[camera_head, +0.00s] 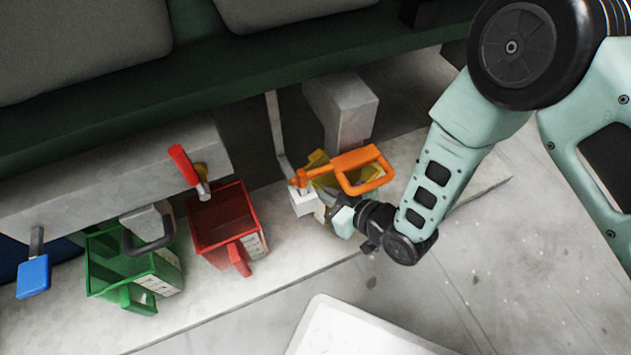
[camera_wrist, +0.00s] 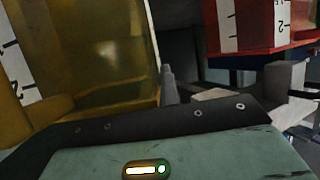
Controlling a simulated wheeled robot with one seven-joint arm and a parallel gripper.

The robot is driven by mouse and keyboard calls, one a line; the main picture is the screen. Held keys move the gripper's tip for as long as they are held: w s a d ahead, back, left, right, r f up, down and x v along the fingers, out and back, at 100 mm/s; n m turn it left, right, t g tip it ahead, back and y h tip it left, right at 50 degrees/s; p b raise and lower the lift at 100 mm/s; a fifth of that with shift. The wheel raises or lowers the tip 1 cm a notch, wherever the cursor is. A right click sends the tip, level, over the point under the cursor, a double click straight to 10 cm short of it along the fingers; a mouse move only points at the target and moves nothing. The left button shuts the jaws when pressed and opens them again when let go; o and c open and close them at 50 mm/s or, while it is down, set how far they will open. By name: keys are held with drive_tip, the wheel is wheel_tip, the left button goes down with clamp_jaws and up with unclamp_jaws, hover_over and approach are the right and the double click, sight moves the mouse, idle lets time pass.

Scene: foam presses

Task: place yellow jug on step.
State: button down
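The yellow jug (camera_head: 318,160) is at the centre in the head view, partly hidden by an orange handle. In the wrist view its yellow see-through wall (camera_wrist: 100,50), with a white scale strip, fills the left side close up. My gripper (camera_head: 343,203) is right at the jug's near side. Its fingertips are mostly hidden, so I cannot tell whether they are closed on the jug. The step (camera_head: 225,300) is the pale ledge running along below the presses. I cannot tell whether the jug rests on it.
A red jug (camera_head: 222,222) and a green jug (camera_head: 130,265) stand on the step to the left. The red jug also shows in the wrist view (camera_wrist: 270,25). Orange (camera_head: 358,165), red (camera_head: 183,163) and blue (camera_head: 33,277) handles jut out above. A white tray (camera_head: 350,330) lies in front.

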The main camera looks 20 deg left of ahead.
drive_tip(key=shift+d+f, duration=0.15)
drive_tip(key=shift+f, duration=0.1)
drive_tip(key=shift+f, duration=0.2)
drive_tip(key=c, duration=1.6)
unclamp_jaws()
drive_tip(key=shift+c, duration=0.2)
drive_tip(key=shift+s+r, duration=0.1)
drive_tip(key=shift+r, duration=0.05)
drive_tip(key=shift+d+r, duration=0.2)
drive_tip(key=shift+d, duration=0.05)
drive_tip(key=p+v, duration=0.5)
drive_tip(key=v, duration=0.6)
drive_tip(key=shift+d+p, duration=0.2)
drive_tip(key=shift+p, duration=0.2)
drive_tip(key=shift+s, duration=0.15)
